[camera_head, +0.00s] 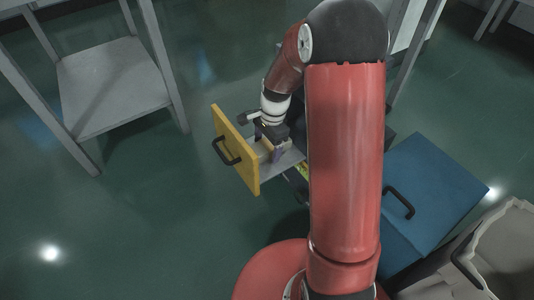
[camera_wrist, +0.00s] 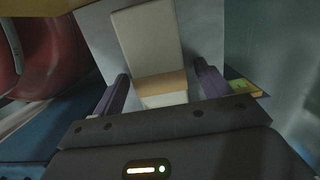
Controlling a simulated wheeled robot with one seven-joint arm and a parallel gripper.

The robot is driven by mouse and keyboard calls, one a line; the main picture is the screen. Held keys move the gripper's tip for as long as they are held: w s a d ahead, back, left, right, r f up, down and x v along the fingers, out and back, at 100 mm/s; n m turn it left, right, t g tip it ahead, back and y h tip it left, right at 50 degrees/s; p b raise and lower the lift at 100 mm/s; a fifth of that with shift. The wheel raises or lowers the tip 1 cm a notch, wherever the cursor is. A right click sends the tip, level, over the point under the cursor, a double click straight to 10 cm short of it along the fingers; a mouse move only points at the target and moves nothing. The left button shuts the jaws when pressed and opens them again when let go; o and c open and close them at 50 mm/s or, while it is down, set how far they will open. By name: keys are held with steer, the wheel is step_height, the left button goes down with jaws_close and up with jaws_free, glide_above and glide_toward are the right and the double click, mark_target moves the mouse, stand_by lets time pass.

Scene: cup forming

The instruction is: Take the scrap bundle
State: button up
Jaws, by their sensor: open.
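The scrap bundle (camera_wrist: 137,38) is a pale, off-white stack with a tan band around it, lying on a grey drawer floor in the wrist view. My gripper (camera_wrist: 162,78) is open, with one purple-grey finger on each side of the bundle and a gap visible on both sides. In the head view my gripper (camera_head: 268,146) reaches down into the pulled-out drawer, whose yellow front (camera_head: 240,155) has a black handle. There the bundle is mostly hidden by my gripper.
A blue panel (camera_head: 435,185) with a black handle stands right of my arm. A grey bin (camera_head: 510,235) is at the lower right. A grey shelf table (camera_head: 110,85) stands at the upper left. The green floor left of the drawer is clear.

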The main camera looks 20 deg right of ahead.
steer(key=c, duration=1.2)
steer(key=shift+c, duration=0.2)
steer(key=shift+r, duration=0.15)
